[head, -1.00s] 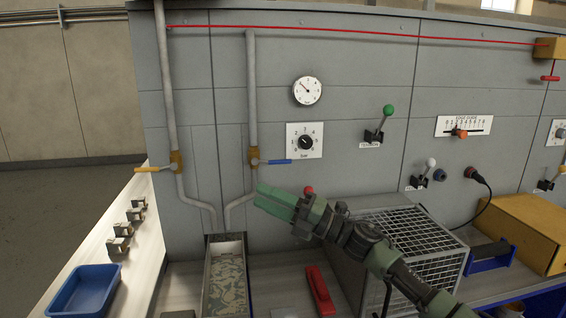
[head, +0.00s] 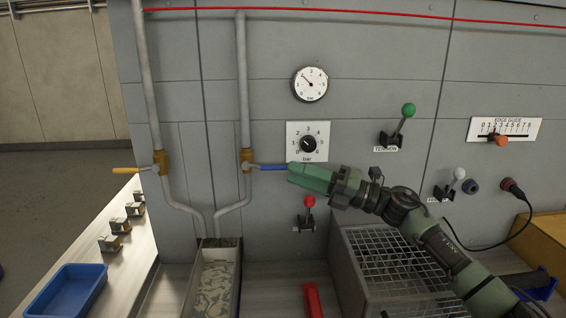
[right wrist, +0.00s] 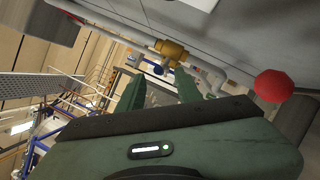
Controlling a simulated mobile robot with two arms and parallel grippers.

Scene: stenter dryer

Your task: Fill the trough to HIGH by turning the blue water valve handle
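The blue water valve handle (head: 272,167) sticks out level to the right from a brass valve body (head: 247,160) on a grey pipe. My right gripper (head: 292,173) is at the free end of the handle, its fingertips overlapping or just short of it. In the right wrist view the fingers (right wrist: 160,88) stand apart, with the brass valve (right wrist: 171,48) and a bit of blue handle beyond the gap. I cannot tell whether they touch the handle. The trough (head: 238,283) stands below the pipes with a patchy surface inside; its level is unclear. My left gripper is out of view.
A red-knobbed lever (head: 309,203) is just below my right gripper, and a pressure dial (head: 307,143) just above. A wire cage (head: 395,262) is under my right arm. A blue tray (head: 68,292) lies at left.

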